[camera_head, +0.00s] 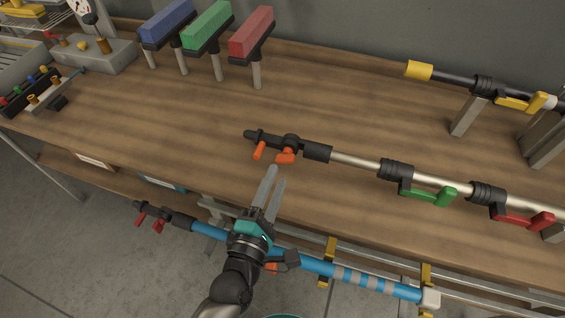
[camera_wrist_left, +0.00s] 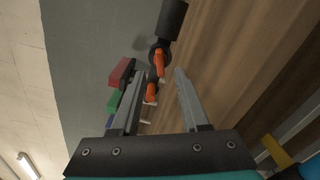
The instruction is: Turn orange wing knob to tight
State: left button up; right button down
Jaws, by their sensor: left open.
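The orange wing knob (camera_head: 285,156) sits on the black end fitting of a silver pole (camera_head: 350,160) that lies above the wooden bench. A second orange piece (camera_head: 260,150) is beside it at the pole's tip. My left gripper (camera_head: 275,179) is open and empty, a little in front of the knob in the head view, with its fingers pointing toward it. In the left wrist view, the orange knob (camera_wrist_left: 160,65) and the black fitting appear between and beyond the open fingers (camera_wrist_left: 160,77). Contact cannot be told there. My right gripper is not in view.
The same pole carries a green lever (camera_head: 430,196) and a red lever (camera_head: 525,221). A blue pole (camera_head: 310,264) runs along the bench front under my left arm. Blue, green and red blocks (camera_head: 207,27) stand at the back. A yellow-tipped pole (camera_head: 419,70) is at back right.

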aim_at(283, 162)
pick_arm(q)
jog(key=shift+x, duration=2.5)
jog(key=shift+c, duration=0.2)
grip_shut()
